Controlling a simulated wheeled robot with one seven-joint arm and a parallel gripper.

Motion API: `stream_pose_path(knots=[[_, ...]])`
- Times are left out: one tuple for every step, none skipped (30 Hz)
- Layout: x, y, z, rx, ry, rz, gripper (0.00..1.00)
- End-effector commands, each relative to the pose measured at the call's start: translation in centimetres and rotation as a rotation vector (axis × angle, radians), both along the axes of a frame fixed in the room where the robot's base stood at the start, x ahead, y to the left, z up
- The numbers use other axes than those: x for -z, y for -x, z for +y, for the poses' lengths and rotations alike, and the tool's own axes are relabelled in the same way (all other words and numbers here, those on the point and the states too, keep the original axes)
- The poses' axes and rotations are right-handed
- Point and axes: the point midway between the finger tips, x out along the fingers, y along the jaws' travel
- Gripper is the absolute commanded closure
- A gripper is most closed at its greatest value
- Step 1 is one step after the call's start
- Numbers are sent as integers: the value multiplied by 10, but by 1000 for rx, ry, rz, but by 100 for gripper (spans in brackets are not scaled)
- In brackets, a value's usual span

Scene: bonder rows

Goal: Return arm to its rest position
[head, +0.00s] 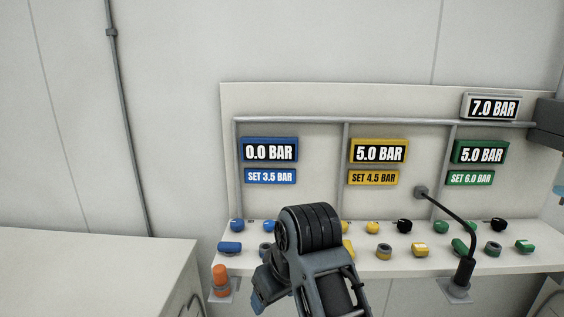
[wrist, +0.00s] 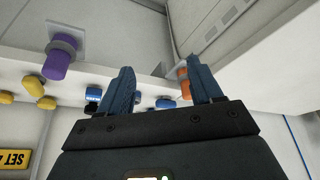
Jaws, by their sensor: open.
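My gripper (wrist: 160,68) shows in the wrist view with two blue fingers spread apart and nothing held between them. The white shelf edge and small blue knobs (wrist: 165,103) show beyond the fingers; I cannot tell the gap to them. In the head view my arm (head: 320,260) is bent in front of the control shelf (head: 400,265), and its end drops toward the lower edge of the picture. The fingers are mostly hidden there behind the arm. The arm also hides some of the knobs.
The panel's displays read 0.0 BAR (head: 270,151), 5.0 BAR (head: 379,151), 5.0 BAR (head: 480,152) and 7.0 BAR (head: 492,108). A white counter (head: 95,265) lies left. A purple knob (wrist: 60,57) shows in the wrist view.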

Motion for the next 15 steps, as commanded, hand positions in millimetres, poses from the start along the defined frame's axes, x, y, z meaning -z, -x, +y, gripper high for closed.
stream_pose_path(knots=[[6,2,-3,5,0,-4,35],[8,2,-4,9,-2,-7,35],[12,4,-7,14,-3,-11,35],[16,5,-8,18,-5,-16,35],[18,5,-10,21,-6,-20,35],[24,7,-13,27,-7,-26,35],[28,8,-15,32,-8,-31,35],[31,10,-18,37,-10,-36,35],[38,12,-21,45,-11,-43,35],[42,14,-24,50,-14,-50,35],[47,16,-27,56,-16,-56,35],[53,19,-31,66,-18,-65,35],[59,21,-35,73,-20,-73,35],[64,24,-39,80,-23,-81,35],[71,28,-44,91,-25,-91,35]])
